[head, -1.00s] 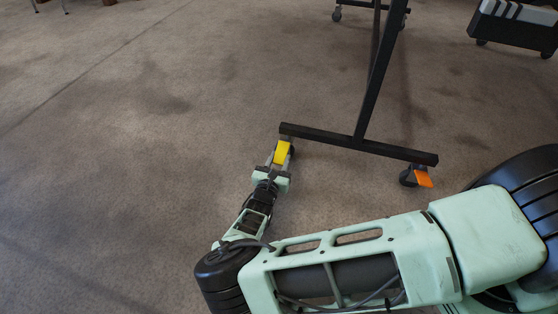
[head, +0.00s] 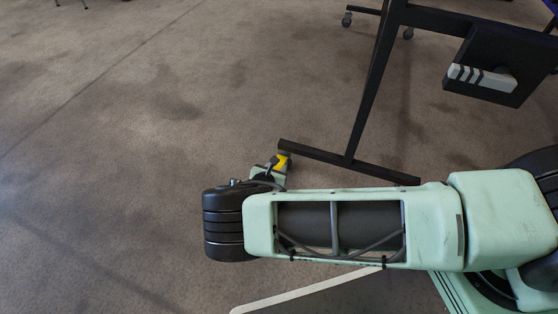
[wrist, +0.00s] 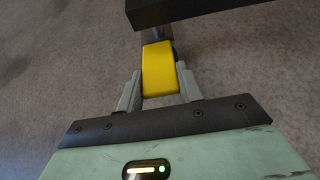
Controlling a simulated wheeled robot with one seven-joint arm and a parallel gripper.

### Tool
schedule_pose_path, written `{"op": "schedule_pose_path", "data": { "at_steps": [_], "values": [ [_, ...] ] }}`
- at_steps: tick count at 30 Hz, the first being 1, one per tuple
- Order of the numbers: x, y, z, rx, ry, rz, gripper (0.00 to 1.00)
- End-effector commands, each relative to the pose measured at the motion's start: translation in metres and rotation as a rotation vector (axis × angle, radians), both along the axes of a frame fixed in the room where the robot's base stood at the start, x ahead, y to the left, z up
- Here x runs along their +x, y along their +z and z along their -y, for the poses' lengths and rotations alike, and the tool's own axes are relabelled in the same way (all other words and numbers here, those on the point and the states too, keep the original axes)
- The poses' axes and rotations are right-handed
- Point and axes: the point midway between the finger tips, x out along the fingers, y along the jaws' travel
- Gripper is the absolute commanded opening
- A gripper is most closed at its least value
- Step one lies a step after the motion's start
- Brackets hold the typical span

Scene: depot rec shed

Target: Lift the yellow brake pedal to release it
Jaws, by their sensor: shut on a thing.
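The yellow brake pedal (wrist: 159,70) sits between the two fingers of my gripper (wrist: 160,88) in the wrist view, at the caster under the end of a black frame foot (wrist: 200,8). My gripper is shut on the pedal. In the head view the yellow pedal (head: 282,161) shows as a small patch at the left end of the black foot bar (head: 345,164). My gripper (head: 276,168) is there too, partly hidden behind my arm. The caster wheel is mostly hidden behind the pedal.
A black upright (head: 372,90) rises from the foot bar. Another foot with casters (head: 347,19) stands at the back. A dark tray with a grey striped object (head: 482,78) hangs at upper right. A pale line (head: 305,290) lies on the floor. Carpet (head: 120,130) at left is clear.

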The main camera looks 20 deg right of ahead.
Motion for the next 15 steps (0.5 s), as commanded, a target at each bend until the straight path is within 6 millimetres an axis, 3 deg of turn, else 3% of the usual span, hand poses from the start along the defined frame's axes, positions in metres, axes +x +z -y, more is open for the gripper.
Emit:
{"op": "schedule_pose_path", "data": {
  "at_steps": [1,15],
  "values": [
    [0.0001,0.0105,0.0006,0.019,-0.003,-0.025,0.0],
    [0.0026,0.0139,0.0017,0.115,0.0,-0.159,0.0]
  ]
}}
